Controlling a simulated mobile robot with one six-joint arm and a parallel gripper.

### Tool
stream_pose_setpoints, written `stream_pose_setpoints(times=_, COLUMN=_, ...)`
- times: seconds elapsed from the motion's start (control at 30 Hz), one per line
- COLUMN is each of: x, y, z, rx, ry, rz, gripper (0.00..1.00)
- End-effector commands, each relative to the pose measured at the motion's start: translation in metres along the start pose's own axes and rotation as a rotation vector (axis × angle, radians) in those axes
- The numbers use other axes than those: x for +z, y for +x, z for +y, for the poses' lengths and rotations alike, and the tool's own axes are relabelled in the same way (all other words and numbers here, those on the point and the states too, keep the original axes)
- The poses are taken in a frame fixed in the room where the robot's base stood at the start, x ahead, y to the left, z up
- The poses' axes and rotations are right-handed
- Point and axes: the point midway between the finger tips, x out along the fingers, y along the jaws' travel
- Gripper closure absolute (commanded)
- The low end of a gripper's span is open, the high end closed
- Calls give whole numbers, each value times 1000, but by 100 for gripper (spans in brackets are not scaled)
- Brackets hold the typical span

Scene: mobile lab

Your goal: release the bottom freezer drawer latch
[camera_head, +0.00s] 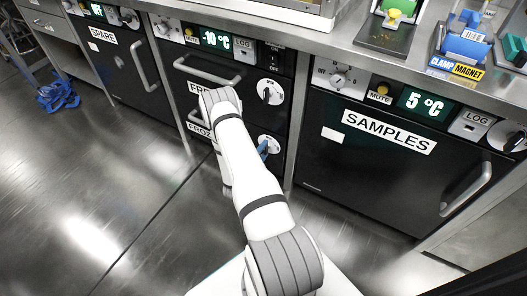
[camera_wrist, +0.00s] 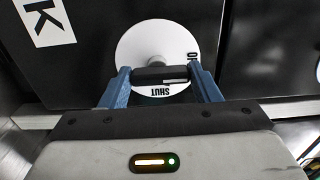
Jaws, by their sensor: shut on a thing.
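The bottom freezer drawer latch is a round white dial with a dark bar knob; in the head view it shows partly (camera_head: 268,140) behind my gripper (camera_head: 263,148), low on the freezer front. In the wrist view the dial (camera_wrist: 132,45) fills the middle, with "SHUT" printed upside down below the knob. The knob's bar (camera_wrist: 162,73) lies across that picture. My gripper (camera_wrist: 160,88) has its blue fingers shut on the two ends of the bar.
Above is the upper freezer drawer's own dial (camera_head: 270,92) and handle (camera_head: 205,72). A black "SAMPLES" fridge (camera_head: 370,170) stands to the right, a "SPARE" unit (camera_head: 110,65) to the left. Open steel floor (camera_head: 130,220) lies in front.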

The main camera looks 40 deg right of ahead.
Motion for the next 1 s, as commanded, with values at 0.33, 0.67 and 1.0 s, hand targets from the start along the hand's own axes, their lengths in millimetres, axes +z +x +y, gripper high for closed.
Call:
stream_pose_setpoints(times=0.33, x=2, y=0, z=0, rx=-1, ry=1, rz=-5, gripper=22)
stream_pose_setpoints(times=0.67, x=2, y=-10, z=-1, rx=1, ry=-1, rz=-5, gripper=22)
stream_pose_setpoints(times=1.0, x=3, y=-65, z=-2, rx=1, ry=-1, rz=-8, gripper=22)
